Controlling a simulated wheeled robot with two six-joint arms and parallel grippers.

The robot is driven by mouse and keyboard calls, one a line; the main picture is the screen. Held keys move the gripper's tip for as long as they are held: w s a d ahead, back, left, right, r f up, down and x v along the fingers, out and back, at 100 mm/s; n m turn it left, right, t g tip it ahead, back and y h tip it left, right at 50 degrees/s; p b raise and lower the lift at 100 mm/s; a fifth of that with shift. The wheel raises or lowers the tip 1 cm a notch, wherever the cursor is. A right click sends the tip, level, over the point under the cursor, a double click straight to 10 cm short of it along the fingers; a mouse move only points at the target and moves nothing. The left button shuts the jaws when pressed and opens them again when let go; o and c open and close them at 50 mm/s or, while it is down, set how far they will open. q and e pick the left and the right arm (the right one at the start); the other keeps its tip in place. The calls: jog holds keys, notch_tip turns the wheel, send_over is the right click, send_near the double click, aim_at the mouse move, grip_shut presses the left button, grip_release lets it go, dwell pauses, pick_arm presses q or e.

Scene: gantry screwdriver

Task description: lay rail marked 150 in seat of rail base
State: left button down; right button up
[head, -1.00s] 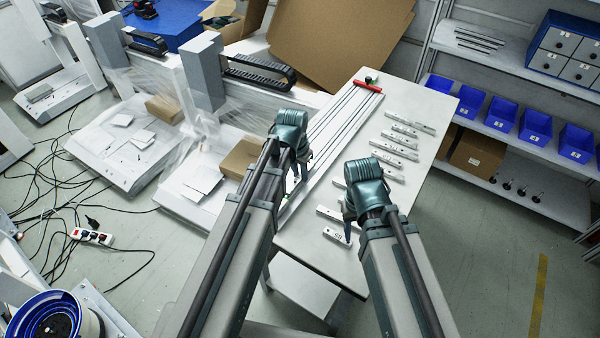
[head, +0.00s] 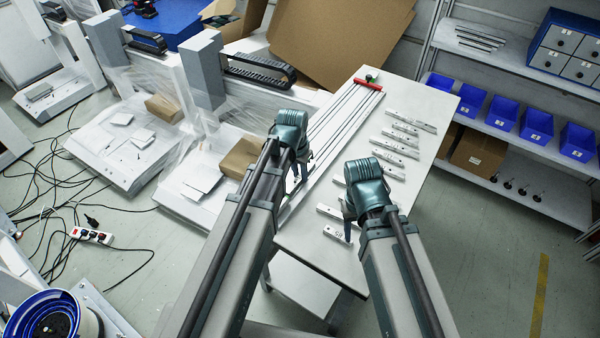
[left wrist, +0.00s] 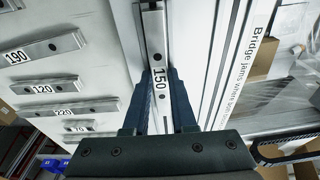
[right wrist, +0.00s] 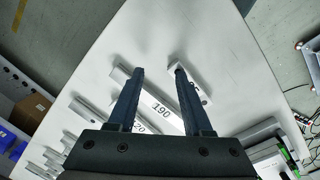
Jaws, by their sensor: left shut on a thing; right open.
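The rail marked 150 (left wrist: 159,88) is between the fingers of my left gripper (left wrist: 160,72), which is shut on it. In the left wrist view it runs lengthwise along a pale channel of the rail base (left wrist: 207,75); I cannot tell whether it is fully down in the seat. The long rail base (head: 340,122) lies along the table's left side in the head view, and my left gripper (head: 297,184) is over its near end. My right gripper (right wrist: 160,72) is open and empty above the table, near the rail marked 190 (right wrist: 152,100) and a short rail with a partly hidden label.
Several loose marked rails (head: 393,146) lie in a row on the white table (head: 420,97), right of the base. A red end piece (head: 368,86) crosses the base's far end. Shelves with blue bins (head: 536,125) stand at the right. Cardboard (head: 345,35) stands behind the table.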

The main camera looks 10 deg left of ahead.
pick_arm(q)
jog(key=c, duration=0.7)
grip_release()
jog(key=shift+o, duration=0.2)
